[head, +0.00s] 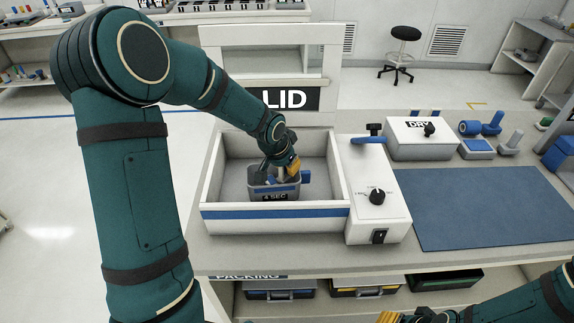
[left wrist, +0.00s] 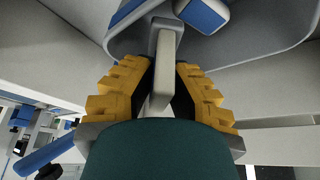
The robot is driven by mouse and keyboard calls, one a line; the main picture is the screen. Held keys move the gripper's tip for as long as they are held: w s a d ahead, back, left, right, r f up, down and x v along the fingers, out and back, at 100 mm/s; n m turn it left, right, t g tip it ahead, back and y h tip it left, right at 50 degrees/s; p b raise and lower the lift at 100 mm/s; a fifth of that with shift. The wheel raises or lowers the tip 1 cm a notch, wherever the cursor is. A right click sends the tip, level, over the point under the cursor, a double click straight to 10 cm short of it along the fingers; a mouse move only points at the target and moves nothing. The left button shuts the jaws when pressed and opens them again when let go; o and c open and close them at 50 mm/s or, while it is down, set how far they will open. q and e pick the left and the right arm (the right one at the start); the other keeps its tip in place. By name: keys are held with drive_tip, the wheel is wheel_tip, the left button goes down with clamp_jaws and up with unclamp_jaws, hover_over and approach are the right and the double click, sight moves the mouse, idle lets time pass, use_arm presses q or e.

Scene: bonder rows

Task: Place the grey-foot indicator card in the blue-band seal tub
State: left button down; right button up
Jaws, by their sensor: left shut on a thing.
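My left gripper (head: 280,167) is shut on a pale grey upright piece with a wider grey foot, which looks like the grey-foot indicator card (left wrist: 163,75). In the left wrist view it sits between the yellow-padded fingers, foot end away from the gripper. The gripper points down into a small grey tub (head: 262,188) with a blue band and a "4 SEC" label. The foot shows over the tub's inside; I cannot tell whether it touches the floor. Blue pieces (left wrist: 203,14) lie in or at the tub. My right gripper (head: 402,317) is cut off at the bottom edge.
The grey tub stands inside a larger white open box (head: 338,190) with a blue stripe. A raised panel marked LID (head: 285,98) stands behind. A control box (head: 377,222) and a clear blue mat (head: 490,210) lie to the right. A DRY box (head: 420,140) is behind.

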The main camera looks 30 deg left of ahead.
use_arm(q)
drive_tip(key=c, duration=1.1)
unclamp_jaws()
drive_tip(key=shift+r, duration=0.1)
drive_tip(key=shift+r+p, duration=0.55)
drive_tip(key=shift+p, duration=0.05)
drive_tip(key=p+v, duration=0.2)
drive_tip(key=v, duration=1)
